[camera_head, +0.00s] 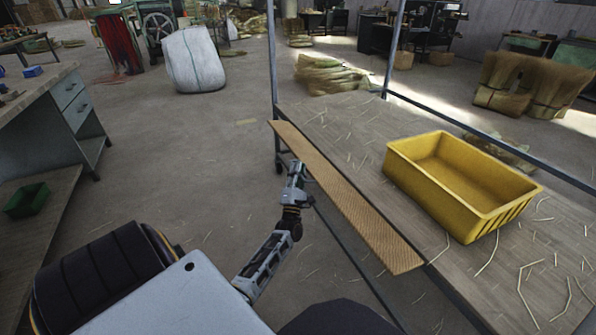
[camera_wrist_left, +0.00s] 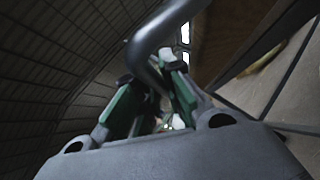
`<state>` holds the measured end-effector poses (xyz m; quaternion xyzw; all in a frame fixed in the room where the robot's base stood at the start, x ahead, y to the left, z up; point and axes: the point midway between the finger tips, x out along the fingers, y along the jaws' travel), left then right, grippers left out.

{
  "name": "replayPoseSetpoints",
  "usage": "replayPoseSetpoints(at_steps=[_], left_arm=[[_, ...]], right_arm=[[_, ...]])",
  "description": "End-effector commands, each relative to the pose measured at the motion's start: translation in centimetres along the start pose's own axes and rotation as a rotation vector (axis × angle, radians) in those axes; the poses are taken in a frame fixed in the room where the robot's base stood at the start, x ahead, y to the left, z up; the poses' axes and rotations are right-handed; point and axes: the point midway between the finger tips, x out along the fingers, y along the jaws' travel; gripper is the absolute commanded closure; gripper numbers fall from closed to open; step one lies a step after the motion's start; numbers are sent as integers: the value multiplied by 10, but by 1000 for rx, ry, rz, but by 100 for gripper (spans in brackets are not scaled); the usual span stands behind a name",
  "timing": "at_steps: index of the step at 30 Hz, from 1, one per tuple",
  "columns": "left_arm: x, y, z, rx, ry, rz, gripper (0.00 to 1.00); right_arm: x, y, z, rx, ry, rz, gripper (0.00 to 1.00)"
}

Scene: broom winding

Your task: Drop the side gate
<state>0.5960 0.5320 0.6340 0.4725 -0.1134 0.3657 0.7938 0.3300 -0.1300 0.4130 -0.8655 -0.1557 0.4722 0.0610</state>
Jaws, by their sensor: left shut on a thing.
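The side gate (camera_head: 350,205) is a long tan panel with a fine textured face, along the near left edge of the table. It slants outward from the table edge; its exact angle is hard to tell. My left gripper (camera_head: 297,168) is at the outer side of the gate, near its far end. In the left wrist view, the green-padded fingers (camera_wrist_left: 155,80) are closed around a dark bent metal bar (camera_wrist_left: 168,22). Whether this bar belongs to the gate cannot be made out. My right gripper is out of view.
A yellow bin (camera_head: 440,190) stands on the wooden table (camera_head: 330,125), with loose straw strands around it. Dark metal posts and a rail frame the table. A workbench (camera_head: 75,100) with drawers stands at left. The floor between is mostly clear.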

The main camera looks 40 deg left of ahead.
Motion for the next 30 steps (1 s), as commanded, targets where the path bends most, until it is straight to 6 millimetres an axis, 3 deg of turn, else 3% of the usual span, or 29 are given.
replayPoseSetpoints(at_steps=[7, 8, 13, 30], left_arm=[[0, 0, 1, 1, -2, 1, 100], [0, 0, 1, 1, -2, 1, 89], [0, 1, 1, 1, -2, 2, 68], [-9, 1, 0, 1, -1, 1, 68]], right_arm=[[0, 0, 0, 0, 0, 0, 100], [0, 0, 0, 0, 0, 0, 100], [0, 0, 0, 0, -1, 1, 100], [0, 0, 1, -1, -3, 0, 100]])
